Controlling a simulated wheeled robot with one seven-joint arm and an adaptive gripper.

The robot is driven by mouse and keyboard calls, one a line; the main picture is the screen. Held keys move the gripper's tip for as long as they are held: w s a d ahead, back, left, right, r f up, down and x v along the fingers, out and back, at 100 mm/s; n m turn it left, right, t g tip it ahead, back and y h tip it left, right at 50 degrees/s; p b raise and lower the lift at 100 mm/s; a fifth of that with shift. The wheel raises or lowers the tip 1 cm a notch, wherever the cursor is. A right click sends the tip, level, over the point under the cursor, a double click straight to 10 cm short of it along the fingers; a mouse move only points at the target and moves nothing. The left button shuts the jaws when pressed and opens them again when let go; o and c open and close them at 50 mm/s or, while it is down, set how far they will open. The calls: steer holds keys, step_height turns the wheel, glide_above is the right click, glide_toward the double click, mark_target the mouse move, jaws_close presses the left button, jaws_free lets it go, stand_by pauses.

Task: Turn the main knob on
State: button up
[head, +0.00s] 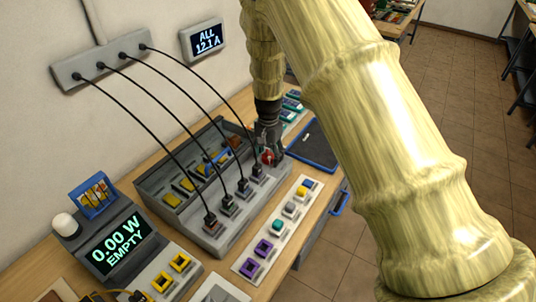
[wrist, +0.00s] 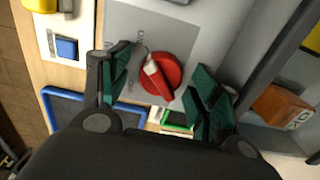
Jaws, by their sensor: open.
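The main knob (wrist: 163,77) is a round red dial with a raised red grip bar and a pale mark at one end. It sits on a grey panel (wrist: 190,22), with the pale end pointing up and slightly left in the wrist view. In the head view the knob (head: 267,157) is at the far right end of the grey charger unit (head: 222,232). My gripper (wrist: 163,70) is open, with one dark green finger pad on each side of the knob and visible gaps between. In the head view my gripper (head: 268,136) partly covers the knob.
Black cables run from a wall strip (head: 100,68) to plugs on the charger, close left of my gripper. A strip with coloured blocks (head: 277,228) lies in front. A blue-edged dark tray (head: 310,146) lies right. A display (head: 118,242) reads 0.00 W EMPTY.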

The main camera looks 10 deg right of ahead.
mark_target(268, 153)
steer(key=shift+r, duration=0.15)
step_height(268, 153, up, 12)
stand_by(0.6)
